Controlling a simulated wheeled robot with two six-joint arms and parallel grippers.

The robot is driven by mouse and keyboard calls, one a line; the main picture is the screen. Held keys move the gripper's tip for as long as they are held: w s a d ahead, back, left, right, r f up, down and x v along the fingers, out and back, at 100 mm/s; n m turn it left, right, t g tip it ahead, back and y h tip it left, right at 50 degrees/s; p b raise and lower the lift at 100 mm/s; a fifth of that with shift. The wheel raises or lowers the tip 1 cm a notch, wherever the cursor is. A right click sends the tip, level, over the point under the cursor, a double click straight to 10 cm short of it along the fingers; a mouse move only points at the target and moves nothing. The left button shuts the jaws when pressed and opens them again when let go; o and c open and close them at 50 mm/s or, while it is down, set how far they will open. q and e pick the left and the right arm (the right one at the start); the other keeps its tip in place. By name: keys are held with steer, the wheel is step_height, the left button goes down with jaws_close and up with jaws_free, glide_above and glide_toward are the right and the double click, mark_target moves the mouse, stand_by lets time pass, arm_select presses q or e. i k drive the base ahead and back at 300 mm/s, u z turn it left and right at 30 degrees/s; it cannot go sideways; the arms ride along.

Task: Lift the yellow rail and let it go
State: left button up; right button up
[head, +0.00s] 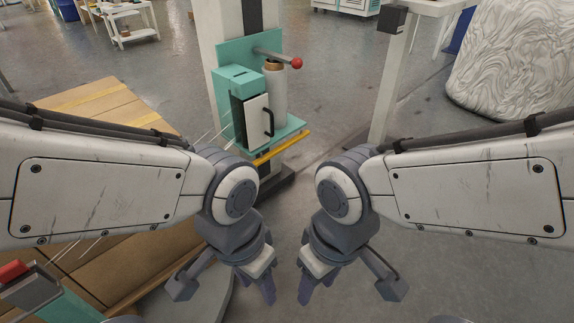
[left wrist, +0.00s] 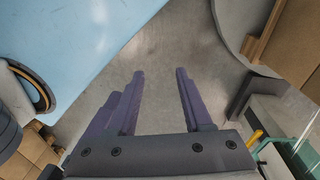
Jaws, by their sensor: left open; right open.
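The yellow rail (head: 282,148) is a thin bar along the front lower edge of a teal machine (head: 240,80). In the left wrist view a bit of the yellow rail (left wrist: 255,138) shows at the lower right. My left gripper (head: 258,285) is open and empty, pointing down in front of and below the machine; its fingers also show in the left wrist view (left wrist: 158,100). My right gripper (head: 316,285) is open and empty beside it, to its right. Both grippers are apart from the rail.
The machine has a red-knobbed lever (head: 296,63), a pale roll (head: 273,95) and a door with a black handle (head: 268,122). Cardboard (head: 95,110) lies at the left. A white wrapped bulk (head: 510,65) stands at the back right. Floor between is clear.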

mark_target(258, 161)
steer(key=z, duration=0.05)
steer(key=k, duration=0.6)
steer(key=z, duration=0.85)
steer(key=i, duration=1.05)
steer(key=u, duration=0.15)
